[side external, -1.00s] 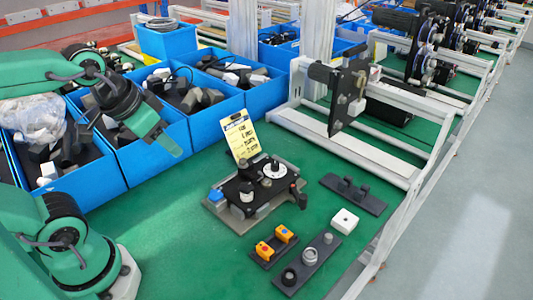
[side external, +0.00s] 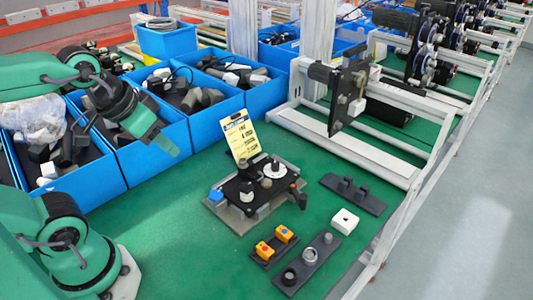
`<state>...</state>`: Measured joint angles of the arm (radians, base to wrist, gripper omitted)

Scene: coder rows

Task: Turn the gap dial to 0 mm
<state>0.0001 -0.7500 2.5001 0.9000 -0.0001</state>
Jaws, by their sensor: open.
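A black fixture on a grey base plate (side external: 228,217) stands on the green mat in the middle of the side external view. On its top is a white round dial (side external: 274,170) with a small dark knob at its centre; its markings are too small to read, and I cannot tell for sure that it is the gap dial.
A yellow card (side external: 239,135) stands behind the fixture. In front lie an orange button box (side external: 264,250), a dark plate with round knobs (side external: 289,279), a white block (side external: 345,221) and a dark bracket (side external: 362,196). Blue bins (side external: 150,150) line the back.

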